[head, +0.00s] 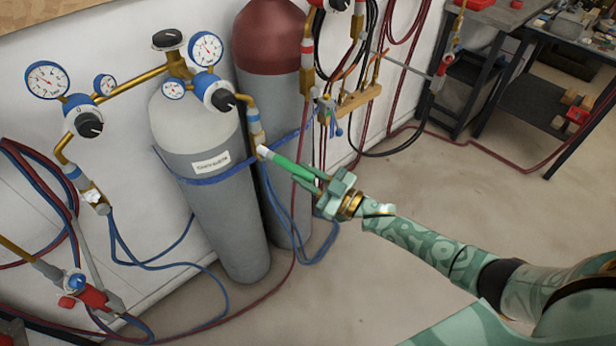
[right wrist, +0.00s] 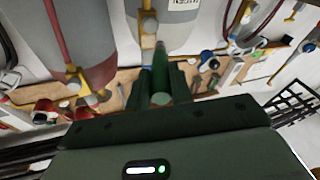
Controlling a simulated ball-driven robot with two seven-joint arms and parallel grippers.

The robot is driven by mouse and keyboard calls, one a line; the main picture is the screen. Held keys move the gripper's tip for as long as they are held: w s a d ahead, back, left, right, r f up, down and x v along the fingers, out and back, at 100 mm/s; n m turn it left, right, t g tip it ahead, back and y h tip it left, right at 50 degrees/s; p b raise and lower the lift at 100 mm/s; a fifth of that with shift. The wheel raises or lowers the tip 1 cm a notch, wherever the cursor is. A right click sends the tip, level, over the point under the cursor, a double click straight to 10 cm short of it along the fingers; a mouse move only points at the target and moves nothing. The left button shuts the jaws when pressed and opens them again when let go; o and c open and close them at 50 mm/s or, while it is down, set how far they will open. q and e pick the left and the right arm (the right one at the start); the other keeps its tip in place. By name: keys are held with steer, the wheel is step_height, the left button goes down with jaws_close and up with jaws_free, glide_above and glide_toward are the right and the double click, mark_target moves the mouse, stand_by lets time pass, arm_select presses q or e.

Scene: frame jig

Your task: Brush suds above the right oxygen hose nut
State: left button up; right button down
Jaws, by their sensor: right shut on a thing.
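My right gripper (head: 318,184) is shut on a green-handled brush (head: 290,168), which points up and left. Its white tip (head: 263,151) is at the lower end of the right oxygen hose nut (head: 256,138), below the right regulator (head: 216,92); I cannot tell whether they touch. In the right wrist view the brush (right wrist: 160,76) stands between my fingers, with the brass fitting (right wrist: 148,42) just beyond it. The left hose nut (head: 93,197) carries a white patch that looks like suds. I see no clear suds on the right nut. My left gripper is not in view.
A grey cylinder (head: 215,220) with a blue strap stands behind the brush, beside a red-topped cylinder (head: 268,40). Blue hoses (head: 322,245) hang close below. A wooden hose rack (head: 358,100) is on the wall to the right. The floor (head: 400,290) in front is clear.

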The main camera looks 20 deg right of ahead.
steer(key=shift+w+a+b, duration=0.35)
steer(key=shift+w+b, duration=0.05)
steer(key=shift+w, duration=0.4)
stand_by(0.4)
steer(key=shift+d, duration=0.15)
stand_by(1.1)
